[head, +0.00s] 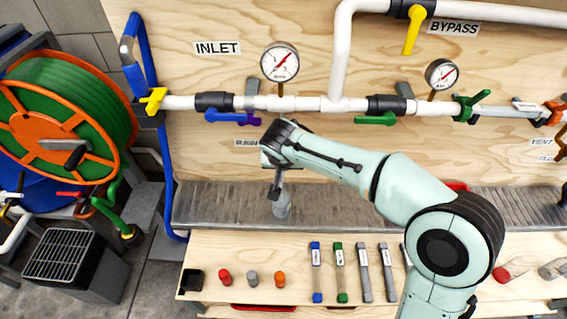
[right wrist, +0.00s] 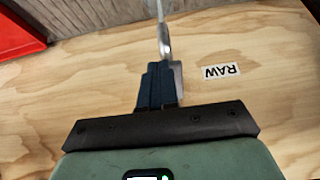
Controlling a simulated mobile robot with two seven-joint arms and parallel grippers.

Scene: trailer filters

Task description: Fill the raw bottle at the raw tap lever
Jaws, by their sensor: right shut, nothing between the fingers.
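The purple raw tap lever (head: 250,121) is on the white pipe, beside a blue lever. A label that seems to read RAW (head: 247,143) is below it, and a RAW label (right wrist: 221,71) shows upside down in the right wrist view. A small grey, clear bottle-like thing (head: 282,208) stands on the ribbed metal shelf; its fill level is unclear. My right gripper (head: 275,192) points down just above and in front of it, shut and empty. In the right wrist view the fingers (right wrist: 164,55) are together, with a thin pale strip beyond them. My left gripper is not in view.
The ribbed shelf (head: 350,208) runs below the plywood panel. On the bench are a black cup (head: 192,281), several coloured caps and labelled strips (head: 340,272). Gauges (head: 280,62) and other levers line the pipe. A green hose reel (head: 70,120) stands left.

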